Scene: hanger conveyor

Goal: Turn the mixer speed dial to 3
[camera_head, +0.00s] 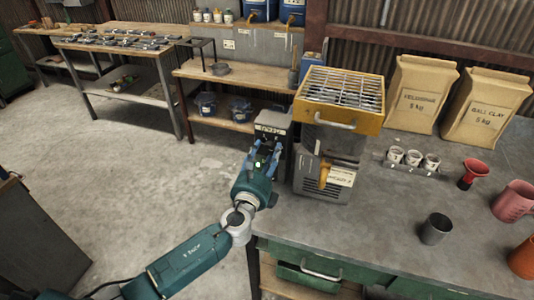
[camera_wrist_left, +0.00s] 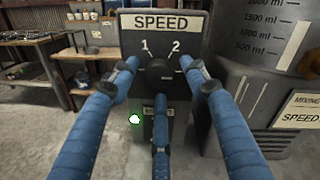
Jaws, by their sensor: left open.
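The mixer's dark control panel (camera_wrist_left: 188,22) carries a SPEED label and shows the numbers 1 and 2. The round black speed dial (camera_wrist_left: 158,73) sits below these numbers, with a short light mark on its lower right side. No 3 is visible; the right finger covers part of the panel. My left gripper (camera_wrist_left: 161,80) is open, its blue fingers spread at left, right and below the dial. Whether they touch it, I cannot tell. In the head view, my left gripper (camera_head: 264,153) is in front of the dark mixer housing (camera_head: 272,122), hiding the dial.
A yellow-topped machine with a grate (camera_head: 342,88) stands right beside the mixer. A grey cup (camera_head: 435,228), a red funnel (camera_head: 473,173) and a rack of small cups (camera_head: 412,163) are on the grey bench (camera_head: 370,220). Open floor (camera_head: 130,170) lies left.

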